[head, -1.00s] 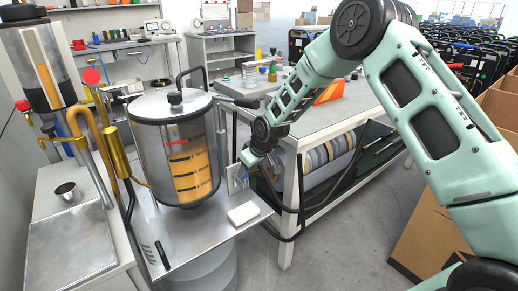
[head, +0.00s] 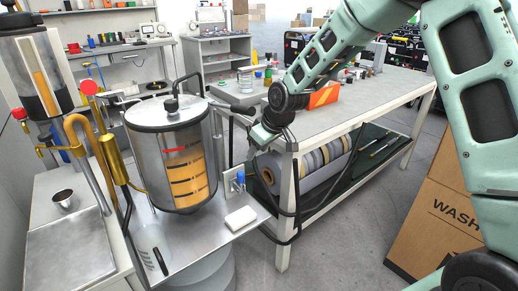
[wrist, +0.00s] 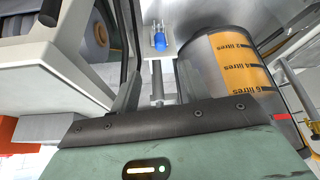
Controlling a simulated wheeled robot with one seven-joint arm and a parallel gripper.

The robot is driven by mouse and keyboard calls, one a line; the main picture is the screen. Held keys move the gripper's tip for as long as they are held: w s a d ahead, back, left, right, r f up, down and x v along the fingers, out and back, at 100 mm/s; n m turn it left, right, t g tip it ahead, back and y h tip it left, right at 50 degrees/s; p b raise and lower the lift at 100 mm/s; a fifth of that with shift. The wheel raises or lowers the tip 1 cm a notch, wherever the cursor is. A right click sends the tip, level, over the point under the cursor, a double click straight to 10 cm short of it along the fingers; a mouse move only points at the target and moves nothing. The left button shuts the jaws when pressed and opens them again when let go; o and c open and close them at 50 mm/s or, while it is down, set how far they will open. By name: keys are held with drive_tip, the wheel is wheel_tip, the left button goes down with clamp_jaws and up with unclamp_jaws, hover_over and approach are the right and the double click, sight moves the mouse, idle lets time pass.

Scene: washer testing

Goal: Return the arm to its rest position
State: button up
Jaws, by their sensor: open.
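My arm reaches in from the right in the head view, bent down over the near corner of the workbench. My gripper (head: 258,138) is at its lower end, small and partly hidden by the wrist. It is open and holds nothing that I can see. A blue knob (head: 240,179) on a pale plate (head: 231,185) stands below and left of my gripper, apart from it. The blue knob also shows in the wrist view (wrist: 158,41), beyond the gripper. The metal tank (head: 153,160) with an orange litre scale stands left of my gripper.
The workbench (head: 335,115) lies close beside and behind my gripper, with an orange bin (head: 325,95) on it. A white block (head: 240,218) lies on the metal stand. A cardboard box (head: 440,225) stands at right under my arm. Floor between bench and box is clear.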

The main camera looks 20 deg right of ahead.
drive_tip(key=s+a+r+n+g, duration=0.1)
drive_tip(key=s+a+r, duration=0.1)
drive_tip(key=s+a, duration=0.5)
drive_tip(key=s+a+r+g, duration=0.2)
drive_tip(key=s+a+r, duration=0.1)
drive_tip(key=s, duration=0.9)
drive_tip(key=s+r+g+h, duration=0.1)
drive_tip(key=s+g+h, duration=0.1)
drive_tip(key=s, duration=1.7)
wheel_tip(320, 180, up, 15)
drive_tip(key=d+p, duration=0.1)
drive_tip(key=p, duration=1.4)
drive_tip(key=shift+s+n, duration=0.3)
drive_tip(key=shift+s, duration=0.05)
drive_tip(key=shift+r, duration=0.1)
